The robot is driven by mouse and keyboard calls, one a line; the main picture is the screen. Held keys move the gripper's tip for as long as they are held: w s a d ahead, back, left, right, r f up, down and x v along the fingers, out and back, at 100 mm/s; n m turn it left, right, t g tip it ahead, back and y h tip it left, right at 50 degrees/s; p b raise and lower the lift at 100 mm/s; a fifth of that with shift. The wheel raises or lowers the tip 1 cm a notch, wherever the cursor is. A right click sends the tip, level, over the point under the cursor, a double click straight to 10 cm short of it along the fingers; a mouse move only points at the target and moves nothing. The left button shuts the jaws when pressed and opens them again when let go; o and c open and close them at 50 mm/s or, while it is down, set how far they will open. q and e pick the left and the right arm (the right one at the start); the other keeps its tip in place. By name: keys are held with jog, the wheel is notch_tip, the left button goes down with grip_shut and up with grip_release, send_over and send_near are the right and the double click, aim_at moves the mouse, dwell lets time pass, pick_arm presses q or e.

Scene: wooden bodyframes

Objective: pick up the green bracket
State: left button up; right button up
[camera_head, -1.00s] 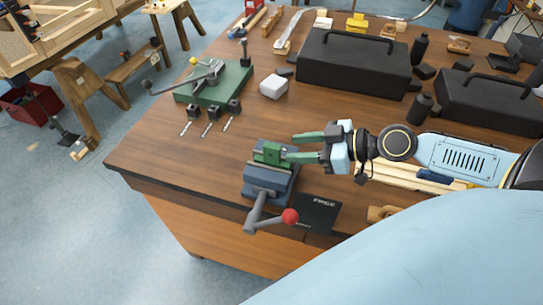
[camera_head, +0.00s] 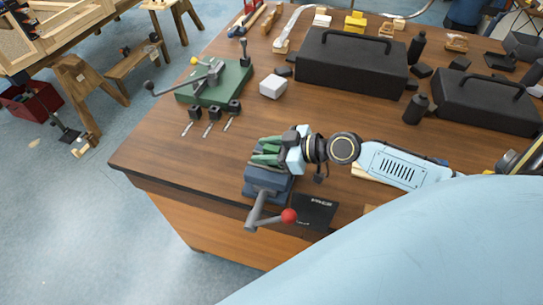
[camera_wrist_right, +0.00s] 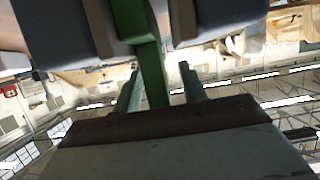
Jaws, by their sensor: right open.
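The green bracket (camera_head: 270,149) sits at the jaws of the blue-grey vise (camera_head: 266,181), near the table's front edge. In the head view my right gripper (camera_head: 262,151) is over the vise, and its green fingers partly hide the bracket. In the right wrist view the bracket (camera_wrist_right: 150,65) shows as a green bar running between the two spread fingers of my right gripper (camera_wrist_right: 159,72), with the vise jaws (camera_wrist_right: 62,30) at the top. The gripper is open; contact with the bracket cannot be told. My left gripper is not in view.
The vise handle with a red knob (camera_head: 289,215) sticks out in front, beside a dark plate (camera_head: 316,211). A green fixture (camera_head: 221,85), a white block (camera_head: 273,87) and black toolboxes (camera_head: 352,64) stand farther back.

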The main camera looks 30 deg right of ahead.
jog(key=shift+w+a+f, duration=0.1)
jog(key=shift+w, duration=0.05)
grip_shut()
dwell(0.4)
